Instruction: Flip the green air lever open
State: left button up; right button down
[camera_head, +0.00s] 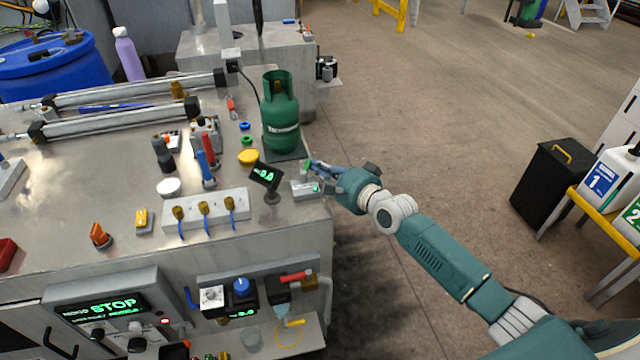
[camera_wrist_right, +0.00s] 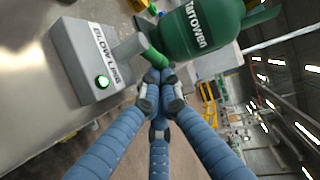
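My right gripper (camera_head: 312,165) reaches in from the right. In the right wrist view its blue fingers (camera_wrist_right: 158,75) are drawn together, with their tips at the lever's near end. I cannot tell whether the lever is between the tips. My left gripper is not in view.
A green gas cylinder (camera_head: 281,115) stands just behind the lever. A small display (camera_head: 266,173) stands close on its left. A white valve block (camera_head: 207,215) with blue levers is further left. The floor right of the bench is clear up to a black bin (camera_head: 555,190).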

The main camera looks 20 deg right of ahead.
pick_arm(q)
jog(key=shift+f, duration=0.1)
pick_arm(e)
jog(key=shift+w+a, duration=0.2)
jog(key=shift+w, duration=0.35)
jog(key=shift+r, duration=0.15)
dwell(1.0)
